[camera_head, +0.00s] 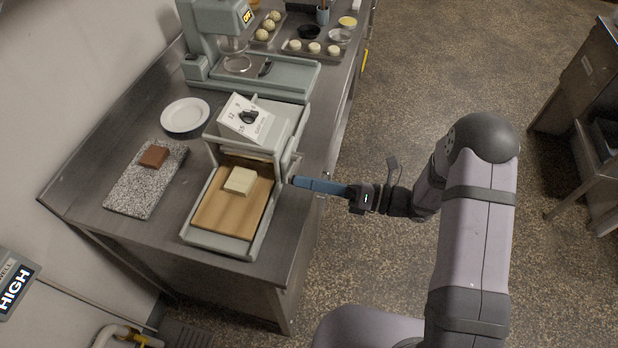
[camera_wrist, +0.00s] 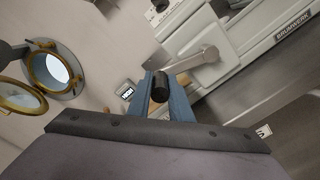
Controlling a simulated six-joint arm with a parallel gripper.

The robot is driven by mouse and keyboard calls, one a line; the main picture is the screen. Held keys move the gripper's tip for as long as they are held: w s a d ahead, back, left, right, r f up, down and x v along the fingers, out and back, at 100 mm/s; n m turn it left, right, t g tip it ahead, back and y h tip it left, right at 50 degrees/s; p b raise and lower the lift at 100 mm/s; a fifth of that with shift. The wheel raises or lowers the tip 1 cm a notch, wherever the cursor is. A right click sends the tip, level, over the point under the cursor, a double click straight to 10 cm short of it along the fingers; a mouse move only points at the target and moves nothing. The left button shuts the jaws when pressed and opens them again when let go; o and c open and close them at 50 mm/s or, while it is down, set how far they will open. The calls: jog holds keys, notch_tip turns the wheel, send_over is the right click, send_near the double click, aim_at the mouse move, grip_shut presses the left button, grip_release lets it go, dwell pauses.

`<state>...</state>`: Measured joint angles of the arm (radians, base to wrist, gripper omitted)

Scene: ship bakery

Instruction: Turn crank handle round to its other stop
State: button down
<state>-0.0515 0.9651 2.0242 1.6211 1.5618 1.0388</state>
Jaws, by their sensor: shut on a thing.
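The crank handle (camera_wrist: 160,88) is a dark cylindrical grip on a pale metal crank arm (camera_wrist: 192,64). In the wrist view my gripper (camera_wrist: 164,84) has its blue fingers on both sides of the dark grip, shut on it. In the head view my gripper (camera_head: 296,181) reaches in from the right to the right side of the grey-green machine (camera_head: 284,118). The handle is mostly hidden there by the fingers. The machine has a white dial (camera_head: 245,118) on top and a wooden board (camera_head: 213,211) in its bed, with a pale block (camera_head: 240,181) on the board.
A white plate (camera_head: 185,115) and a speckled slab (camera_head: 135,189) with a brown block (camera_head: 153,156) lie left of the machine. A mixer-like machine (camera_head: 216,40) and trays of dough stand behind. The floor to the right of the counter is clear around my arm.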

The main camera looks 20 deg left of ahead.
jog(key=w+r+m+p, duration=0.2)
jog(key=w+r+m, duration=0.3)
jog(key=w+m, duration=0.4)
jog(key=shift+w, duration=2.05)
jog(key=shift+s+f, duration=0.2)
jog(key=shift+f, duration=0.1)
jog(key=c, duration=1.6)
grip_release()
jog(key=shift+w+r, duration=0.15)
jog(key=shift+d, duration=0.1)
